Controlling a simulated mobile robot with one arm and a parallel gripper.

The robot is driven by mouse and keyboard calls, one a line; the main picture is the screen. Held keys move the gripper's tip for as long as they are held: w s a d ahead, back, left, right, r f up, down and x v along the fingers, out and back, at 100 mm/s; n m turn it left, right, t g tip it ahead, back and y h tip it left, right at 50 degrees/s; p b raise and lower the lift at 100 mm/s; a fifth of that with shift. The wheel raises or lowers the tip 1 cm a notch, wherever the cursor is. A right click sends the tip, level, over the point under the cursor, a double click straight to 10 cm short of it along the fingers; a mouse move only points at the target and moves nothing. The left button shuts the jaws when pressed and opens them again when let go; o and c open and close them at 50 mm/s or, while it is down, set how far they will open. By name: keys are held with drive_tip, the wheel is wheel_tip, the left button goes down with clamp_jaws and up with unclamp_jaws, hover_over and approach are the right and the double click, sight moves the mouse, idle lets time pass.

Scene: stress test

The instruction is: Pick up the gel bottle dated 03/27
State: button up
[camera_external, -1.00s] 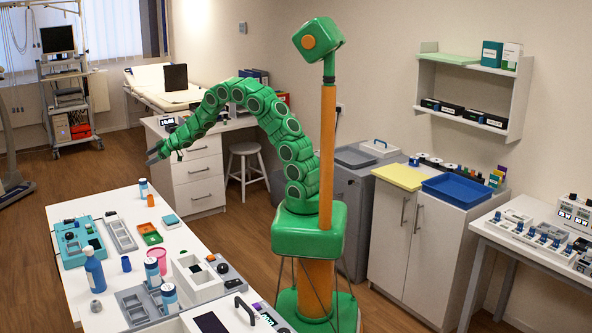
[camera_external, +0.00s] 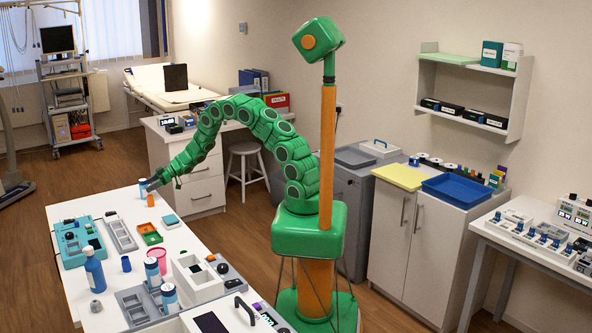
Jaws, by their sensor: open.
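My gripper (camera_external: 151,186) is open at the far end of the white table (camera_external: 185,236). It is low, close to a small white bottle with a blue cap (camera_external: 143,189); I cannot tell whether it touches it. A blue bottle (camera_external: 94,270) stands at the table's left side. Two white and blue bottles stand nearer the front, one at the back (camera_external: 152,270) and one in front (camera_external: 169,297). Dates on the labels are too small to read, so I cannot tell which bottle is dated 03/27.
A small orange cup (camera_external: 151,200) stands just in front of my gripper. A teal case (camera_external: 78,243), a grey tray (camera_external: 121,233), an orange and green tray (camera_external: 149,234) and a pink cup (camera_external: 159,255) crowd the table. Bare tabletop lies at the right edge.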

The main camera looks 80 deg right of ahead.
sight(142, 199)
drive_tip(key=shift+x, duration=2.75)
drive_tip(key=shift+w+d, duration=0.1)
drive_tip(key=c, duration=1.1)
drive_tip(key=shift+r, duration=0.1)
